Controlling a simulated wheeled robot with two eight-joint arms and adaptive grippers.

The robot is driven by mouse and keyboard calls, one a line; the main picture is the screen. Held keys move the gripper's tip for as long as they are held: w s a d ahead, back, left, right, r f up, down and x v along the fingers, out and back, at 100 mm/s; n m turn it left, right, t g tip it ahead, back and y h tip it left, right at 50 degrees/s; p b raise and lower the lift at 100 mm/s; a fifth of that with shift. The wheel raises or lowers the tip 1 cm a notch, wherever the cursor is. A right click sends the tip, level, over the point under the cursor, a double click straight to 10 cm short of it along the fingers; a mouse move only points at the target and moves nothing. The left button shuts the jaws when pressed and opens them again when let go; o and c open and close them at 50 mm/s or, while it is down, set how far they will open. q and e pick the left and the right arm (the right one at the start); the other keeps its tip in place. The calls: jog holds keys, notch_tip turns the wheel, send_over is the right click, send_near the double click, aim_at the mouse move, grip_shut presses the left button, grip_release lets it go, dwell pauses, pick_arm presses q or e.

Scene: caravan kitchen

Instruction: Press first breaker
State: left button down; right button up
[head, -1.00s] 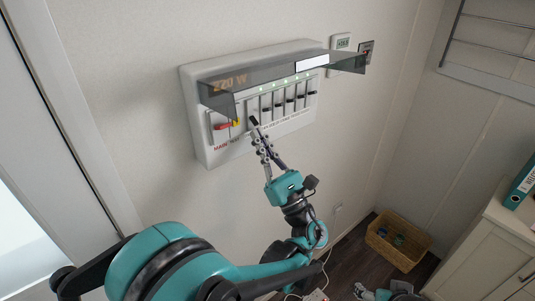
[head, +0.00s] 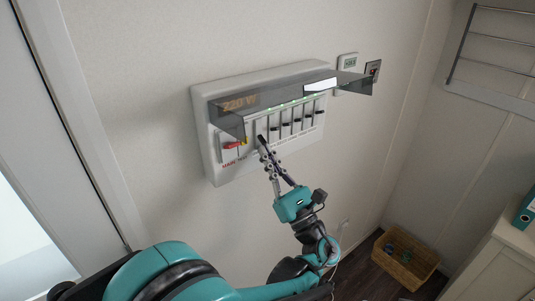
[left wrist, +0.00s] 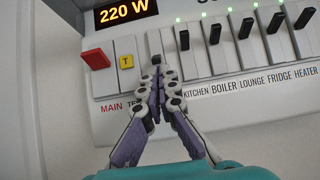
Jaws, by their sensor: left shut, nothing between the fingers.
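The white breaker panel (head: 205,150) hangs on the wall with a smoky cover raised over it. In the left wrist view the first breaker (left wrist: 155,42) is the white slot right of the yellow T button (left wrist: 126,61); its lower part and label are hidden behind my fingers. My left gripper (head: 262,138) is shut and empty, with its tips over this slot. It also shows from behind in the left wrist view (left wrist: 157,70). I cannot tell whether the tips touch the breaker. My right gripper is not in view.
Black-levered breakers, kitchen (left wrist: 184,40) to heater (left wrist: 303,18), stand close on the right, with green lights above. The red main switch (left wrist: 96,59) is at the left. The raised cover (head: 300,90) juts out above. A wicker basket (head: 405,262) sits on the floor.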

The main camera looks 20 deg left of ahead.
aim_at(262, 137)
pick_arm(q)
jog(key=shift+s+d+r+g+h+p, duration=0.3)
jog(key=shift+r+g+h+p, duration=0.4)
jog(key=shift+p, duration=0.95)
jog(key=r+g+h+p, duration=0.1)
jog(key=p, duration=0.2)
jog(key=g+h+p, duration=0.1)
jog(key=h+p, duration=0.1)
jog(key=p, duration=0.1)
jog(key=d+r+g+h+p, duration=0.1)
jog(key=p, duration=0.2)
jog(key=shift+s+r+p, duration=0.3)
jog(key=shift+p, duration=0.1)
jog(key=shift+f+b, duration=0.55)
